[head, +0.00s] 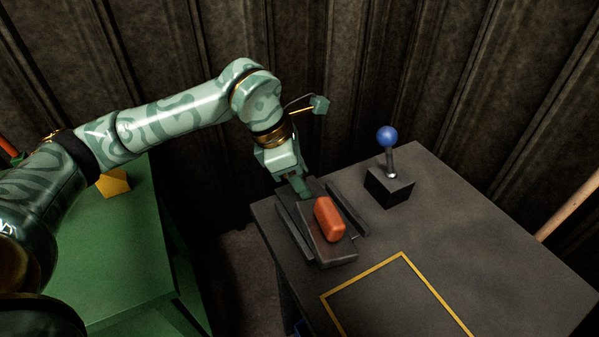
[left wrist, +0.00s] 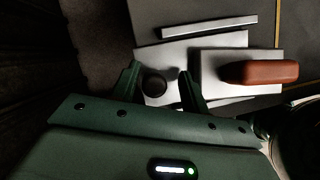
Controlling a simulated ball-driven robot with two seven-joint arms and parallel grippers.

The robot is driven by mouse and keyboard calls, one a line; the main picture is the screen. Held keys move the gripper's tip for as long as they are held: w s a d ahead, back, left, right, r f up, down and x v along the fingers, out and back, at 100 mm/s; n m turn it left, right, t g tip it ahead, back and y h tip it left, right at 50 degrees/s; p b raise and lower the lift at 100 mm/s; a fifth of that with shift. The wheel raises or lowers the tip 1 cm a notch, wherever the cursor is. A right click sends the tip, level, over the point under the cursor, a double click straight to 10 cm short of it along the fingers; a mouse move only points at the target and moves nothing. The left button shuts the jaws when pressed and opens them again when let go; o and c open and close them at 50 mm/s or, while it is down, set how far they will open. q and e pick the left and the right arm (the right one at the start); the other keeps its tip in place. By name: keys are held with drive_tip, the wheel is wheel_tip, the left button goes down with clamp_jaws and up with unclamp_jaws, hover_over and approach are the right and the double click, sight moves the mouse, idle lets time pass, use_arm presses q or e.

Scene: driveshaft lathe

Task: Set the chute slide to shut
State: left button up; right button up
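The chute slide (head: 335,252) is a dark flat plate with a rounded orange handle (head: 329,219) on top, set between two low rails on the grey table. In the left wrist view the handle (left wrist: 262,72) lies to the right of the fingers, on a pale-lit plate (left wrist: 210,62). My left gripper (head: 303,190) is over the far end of the slide track, behind the handle. Its fingers (left wrist: 159,80) are apart, and a dark round knob (left wrist: 154,83) shows between them. I cannot tell whether they touch it. The handle is not between the fingers. My right gripper is not in view.
A lever with a blue ball (head: 387,136) stands on a black box (head: 389,187) right of the slide. A yellow outline (head: 404,254) marks the table's front. A green table (head: 130,250) with a yellow piece (head: 114,184) is at left. A corrugated wall (head: 350,80) stands close behind.

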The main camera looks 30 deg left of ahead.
use_arm(q)
drive_tip(key=shift+a+r, duration=0.15)
drive_tip(key=shift+r, duration=0.1)
drive_tip(key=p+v, duration=0.2)
drive_tip(key=v, duration=0.3)
drive_tip(key=shift+r+p, duration=0.3)
drive_tip(key=shift+p, duration=0.05)
drive_tip(key=p+v, duration=0.3)
drive_tip(key=v, duration=0.7)
drive_tip(key=shift+s+p, duration=0.2)
drive_tip(key=shift+p, duration=0.2)
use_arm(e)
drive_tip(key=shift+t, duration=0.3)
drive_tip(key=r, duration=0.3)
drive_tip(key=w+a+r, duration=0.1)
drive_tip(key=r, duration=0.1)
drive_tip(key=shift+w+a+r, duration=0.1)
